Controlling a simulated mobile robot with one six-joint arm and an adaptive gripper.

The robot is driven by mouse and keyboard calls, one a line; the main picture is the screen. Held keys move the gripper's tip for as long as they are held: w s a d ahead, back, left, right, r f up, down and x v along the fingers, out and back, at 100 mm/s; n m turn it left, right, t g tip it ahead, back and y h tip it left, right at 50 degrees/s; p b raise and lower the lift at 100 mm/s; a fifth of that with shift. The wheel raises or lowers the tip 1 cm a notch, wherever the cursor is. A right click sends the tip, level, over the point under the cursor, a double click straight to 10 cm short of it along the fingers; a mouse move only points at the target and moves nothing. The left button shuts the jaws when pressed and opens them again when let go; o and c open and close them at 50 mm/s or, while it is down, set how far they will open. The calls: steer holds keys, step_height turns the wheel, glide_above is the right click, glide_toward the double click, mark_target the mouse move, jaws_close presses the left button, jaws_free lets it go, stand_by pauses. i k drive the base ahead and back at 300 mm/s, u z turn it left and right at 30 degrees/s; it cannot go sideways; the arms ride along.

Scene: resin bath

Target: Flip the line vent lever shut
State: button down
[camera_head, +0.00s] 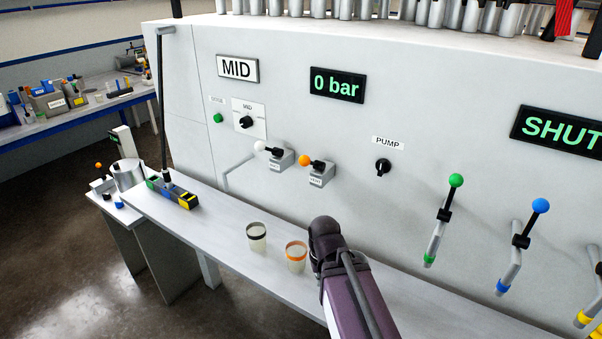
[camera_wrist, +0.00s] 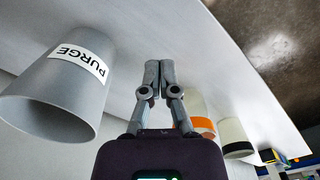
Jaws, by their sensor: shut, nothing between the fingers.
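The vent lever is a short black lever with an orange ball (camera_head: 304,160) on a small grey block (camera_head: 319,176) on the white panel. The tag on the block is small and seems to read VENT. The lever points left, its ball at the left end. My gripper (camera_wrist: 160,72) shows in the wrist view with its two fingers together, empty, over the pale bench. In the head view my purple arm stands below and right of the lever, apart from it; the fingertips are hidden there.
A similar lever with a white ball (camera_head: 260,147) sits just left. Orange-banded (camera_head: 296,259) and black-banded (camera_head: 256,238) cups stand on the bench (camera_head: 222,228). A grey PURGE cup (camera_wrist: 55,95) is close to my gripper. The display (camera_head: 337,85) reads 0 bar.

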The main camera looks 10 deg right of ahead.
mark_target(304, 160)
steer(key=z, duration=0.15)
steer(key=k, duration=1.45)
steer(key=u, duration=0.85)
steer(key=i, duration=1)
steer(key=u, duration=0.1)
